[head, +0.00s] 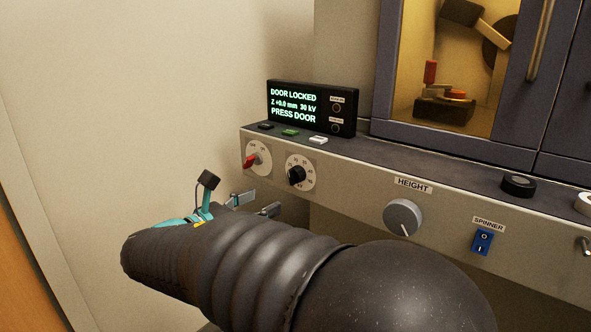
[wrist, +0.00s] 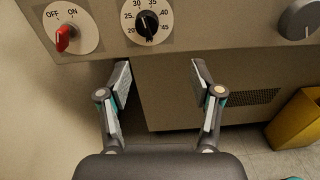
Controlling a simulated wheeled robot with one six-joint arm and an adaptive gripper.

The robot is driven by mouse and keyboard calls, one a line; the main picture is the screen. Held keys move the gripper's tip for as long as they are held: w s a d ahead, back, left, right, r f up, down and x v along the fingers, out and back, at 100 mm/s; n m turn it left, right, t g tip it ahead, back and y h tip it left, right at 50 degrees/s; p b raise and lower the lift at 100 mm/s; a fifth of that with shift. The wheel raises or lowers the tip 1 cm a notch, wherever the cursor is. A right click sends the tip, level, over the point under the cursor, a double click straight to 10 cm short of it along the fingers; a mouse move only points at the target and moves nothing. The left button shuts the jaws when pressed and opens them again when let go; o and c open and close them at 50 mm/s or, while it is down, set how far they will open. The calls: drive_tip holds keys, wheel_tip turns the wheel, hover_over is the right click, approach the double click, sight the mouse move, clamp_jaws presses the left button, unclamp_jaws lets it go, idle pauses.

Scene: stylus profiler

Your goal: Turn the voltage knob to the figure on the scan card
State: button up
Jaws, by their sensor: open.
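The voltage knob (head: 297,175) is black, on a round white dial on the grey front panel. In the wrist view the knob (wrist: 147,24) shows dial figures from 20 to 45; its exact pointing is hard to read. The display (head: 294,104) reads "DOOR LOCKED", "Z +0.0 mm 30 kV" and "PRESS DOOR". My gripper (head: 255,205) is open and empty, below and left of the knob in the head view. In the wrist view my gripper (wrist: 160,72) has its fingers spread below the dial, apart from the knob. I see no scan card.
A red OFF/ON switch (wrist: 65,37) sits left of the voltage knob. The grey HEIGHT knob (head: 403,217) and blue SPINNER switch (head: 482,242) are to its right. Small buttons (head: 290,132) lie on the ledge. A yellow bin (wrist: 297,122) stands below right.

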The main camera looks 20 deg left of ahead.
sight(290, 179)
drive_tip(key=shift+n+t, duration=0.3)
drive_tip(key=shift+n, duration=0.1)
drive_tip(key=x, duration=0.4)
drive_tip(key=a+x, duration=0.1)
drive_tip(key=x, duration=0.7)
drive_tip(key=shift+w+a+r, duration=0.2)
drive_tip(key=shift+w+a, duration=0.1)
drive_tip(key=shift+w, duration=0.2)
drive_tip(key=c, duration=1.1)
